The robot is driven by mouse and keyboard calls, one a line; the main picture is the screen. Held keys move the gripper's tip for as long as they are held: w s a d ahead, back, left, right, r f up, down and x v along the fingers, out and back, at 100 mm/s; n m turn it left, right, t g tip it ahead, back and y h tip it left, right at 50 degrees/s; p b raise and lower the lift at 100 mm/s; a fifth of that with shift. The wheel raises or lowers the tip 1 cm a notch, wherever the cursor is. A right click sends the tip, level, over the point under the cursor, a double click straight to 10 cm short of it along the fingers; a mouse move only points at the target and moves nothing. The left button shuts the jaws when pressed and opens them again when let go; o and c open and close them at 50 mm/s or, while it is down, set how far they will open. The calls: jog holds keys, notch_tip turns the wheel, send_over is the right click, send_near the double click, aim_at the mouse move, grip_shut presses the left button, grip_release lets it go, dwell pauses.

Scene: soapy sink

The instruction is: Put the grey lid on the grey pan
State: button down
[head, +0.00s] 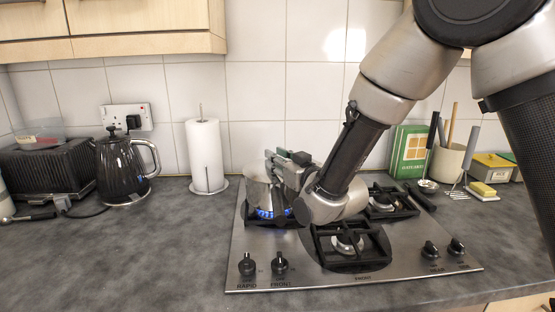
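A grey metal shape (257,192), apparently the grey pan, is on the left burner over a blue flame. My gripper (283,160) is right at it, at its upper right, and covers much of it. The fingers overlap the grey metal, so I cannot tell whether they are open or shut, or whether they touch it. I cannot make out the grey lid as a separate thing. It may be among the grey parts at the gripper or hidden by my arm.
The steel hob (300,262) has a bare front burner (347,243) and a rear right burner (383,201). A paper towel roll (205,155) and black kettle (122,172) stand left. A green book (409,152) and utensil pot (447,162) stand right. The left front counter is clear.

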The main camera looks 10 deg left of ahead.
jog(key=c, duration=0.7)
grip_release()
jog(key=shift+r, duration=0.1)
jog(key=shift+r, duration=3.45)
